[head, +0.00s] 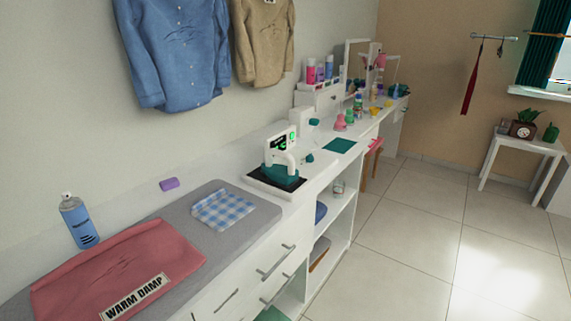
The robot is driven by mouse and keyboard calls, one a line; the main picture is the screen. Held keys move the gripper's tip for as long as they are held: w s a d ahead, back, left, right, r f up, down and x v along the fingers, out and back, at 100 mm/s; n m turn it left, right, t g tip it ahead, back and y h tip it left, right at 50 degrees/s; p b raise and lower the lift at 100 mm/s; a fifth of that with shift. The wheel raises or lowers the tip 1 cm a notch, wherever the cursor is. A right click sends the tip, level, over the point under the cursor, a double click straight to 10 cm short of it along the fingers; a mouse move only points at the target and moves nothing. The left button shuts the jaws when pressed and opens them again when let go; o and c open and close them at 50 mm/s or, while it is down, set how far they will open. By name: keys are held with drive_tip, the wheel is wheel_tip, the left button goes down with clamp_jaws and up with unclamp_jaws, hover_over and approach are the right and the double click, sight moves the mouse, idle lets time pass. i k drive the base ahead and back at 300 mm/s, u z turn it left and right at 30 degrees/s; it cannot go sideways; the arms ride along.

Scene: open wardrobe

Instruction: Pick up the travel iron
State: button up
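What looks like the travel iron (282,172) is a teal body with a white handle. It sits on a black pad (262,186) on the white counter, near the middle of the head view. A small white unit with a green-lit display (281,142) stands right behind it; I cannot tell whether the two are joined. My gripper is not in view.
Bottles and a mirror crowd the counter's far end. A white side table (524,145) stands at right. The tiled floor (420,240) is clear.

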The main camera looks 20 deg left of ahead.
sight(283, 176)
drive_tip(key=u, duration=0.45)
drive_tip(key=i, duration=1.15)
drive_tip(key=u, duration=0.75)
drive_tip(key=i, duration=0.35)
drive_tip(key=u, duration=0.2)
